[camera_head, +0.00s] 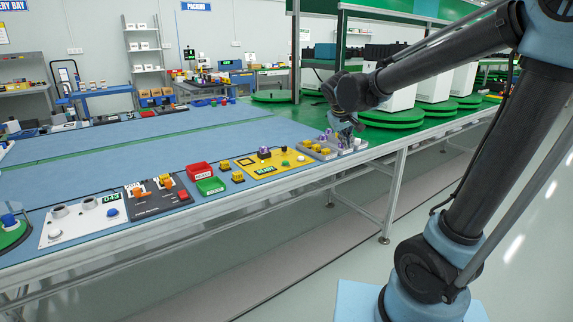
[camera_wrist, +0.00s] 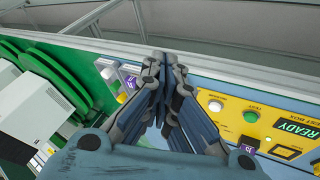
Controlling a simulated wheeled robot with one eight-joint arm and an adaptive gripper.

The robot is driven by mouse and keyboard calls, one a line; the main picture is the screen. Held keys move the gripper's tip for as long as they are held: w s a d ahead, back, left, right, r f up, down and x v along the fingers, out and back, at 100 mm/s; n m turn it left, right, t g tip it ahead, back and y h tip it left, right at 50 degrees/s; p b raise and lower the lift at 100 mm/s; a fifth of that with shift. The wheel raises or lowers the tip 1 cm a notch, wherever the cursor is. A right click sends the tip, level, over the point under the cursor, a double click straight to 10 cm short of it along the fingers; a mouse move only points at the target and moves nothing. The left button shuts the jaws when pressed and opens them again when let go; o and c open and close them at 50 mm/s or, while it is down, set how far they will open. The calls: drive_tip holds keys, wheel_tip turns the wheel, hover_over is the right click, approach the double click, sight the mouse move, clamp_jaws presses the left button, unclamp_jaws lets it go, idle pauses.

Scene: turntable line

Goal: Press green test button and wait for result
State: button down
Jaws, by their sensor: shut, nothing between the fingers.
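The yellow test box (camera_head: 246,162) stands on the bench and fills the right of the wrist view (camera_wrist: 208,92). Its green test button (camera_wrist: 250,117) is round, with a pale button (camera_wrist: 215,106) beside it. The display (camera_wrist: 297,127) reads READY. A purple part (camera_head: 264,151) sits at a dark socket on the box. My gripper (camera_head: 348,138) is shut and empty, over the grey tray to the right of the box. In the wrist view its fingertips (camera_wrist: 163,60) are together, left of the green button and apart from it.
The grey tray (camera_head: 336,156) holds purple and yellow parts. Red (camera_head: 199,172) and green (camera_head: 210,186) bins and yellow pieces stand left of the test box. A black panel (camera_head: 157,200) is farther left. Green turntables (camera_head: 392,118) with white boxes lie behind my gripper.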

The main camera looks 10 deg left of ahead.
drive_tip(key=w+a+n+t+y, duration=0.1)
drive_tip(key=w+a+n, duration=0.15)
drive_tip(key=a, duration=1.05)
drive_tip(key=t, duration=0.2)
hover_over(286, 163)
drive_tip(key=w+a, duration=0.1)
drive_tip(key=shift+a+r+n+y, duration=0.2)
drive_tip(key=shift+r+n+y, duration=0.05)
drive_tip(key=shift+r+y, duration=0.15)
drive_tip(key=shift+f, duration=0.1)
drive_tip(key=shift+f, duration=4.35)
drive_tip(key=shift+f, duration=0.8)
drive_tip(key=shift+r, duration=0.9)
